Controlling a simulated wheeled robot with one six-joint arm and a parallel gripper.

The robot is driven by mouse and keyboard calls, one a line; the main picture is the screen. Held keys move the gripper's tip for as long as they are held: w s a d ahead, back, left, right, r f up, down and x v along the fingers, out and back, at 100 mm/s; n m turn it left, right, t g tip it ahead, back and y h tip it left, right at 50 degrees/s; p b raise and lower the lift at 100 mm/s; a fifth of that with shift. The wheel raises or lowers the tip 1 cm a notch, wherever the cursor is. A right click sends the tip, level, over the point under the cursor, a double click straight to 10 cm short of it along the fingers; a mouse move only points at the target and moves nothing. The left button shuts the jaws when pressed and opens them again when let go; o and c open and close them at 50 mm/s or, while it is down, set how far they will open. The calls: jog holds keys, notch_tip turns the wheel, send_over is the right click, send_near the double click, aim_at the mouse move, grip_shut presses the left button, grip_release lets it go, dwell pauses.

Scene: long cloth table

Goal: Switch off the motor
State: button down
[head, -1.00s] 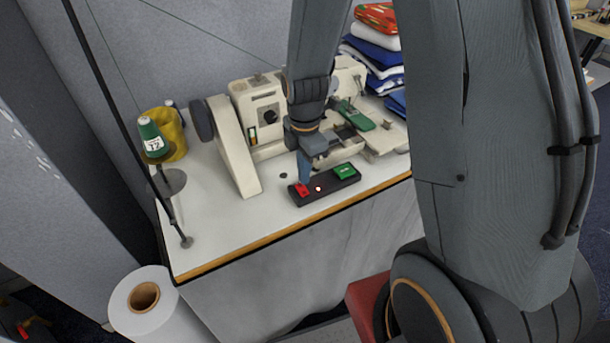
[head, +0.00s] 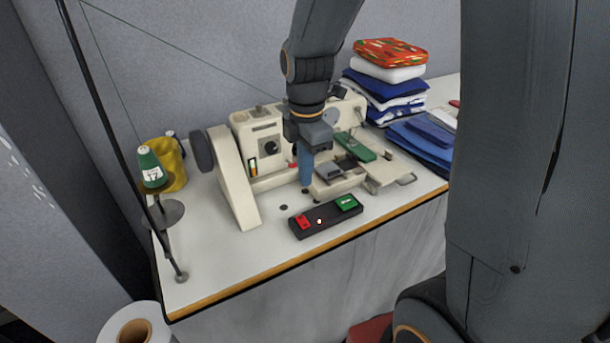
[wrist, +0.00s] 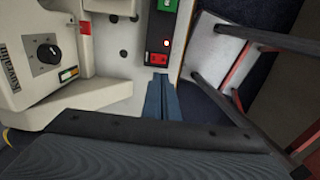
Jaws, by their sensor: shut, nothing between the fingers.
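The motor switch is a black box (head: 325,228) near the table's front edge. It has a red button (head: 304,222) at its left end and a green button (head: 347,203) at its right end. Between them a small lamp (head: 319,221) is pale in the head view and glows red in the wrist view (wrist: 166,43). My gripper (head: 305,190) is shut and empty, pointing down above and just behind the red button, apart from it. In the wrist view my fingertips (wrist: 160,79) appear just below the red button (wrist: 156,59).
A cream sewing machine (head: 270,150) stands directly behind the switch. A thread stand with a green spool (head: 151,168) is at the left. Folded fabrics (head: 384,88) are stacked at the back right. A white roll (head: 112,322) stands below the table's left end.

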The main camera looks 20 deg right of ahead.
jog(key=s+d+f+m+t, duration=0.1)
jog(key=s+m, duration=0.8)
jog(key=m, duration=1.1)
jog(key=shift+s+d+f, duration=0.25)
jog(key=shift+s+d, duration=0.15)
jog(key=shift+d, duration=0.1)
jog(key=shift+s, duration=0.1)
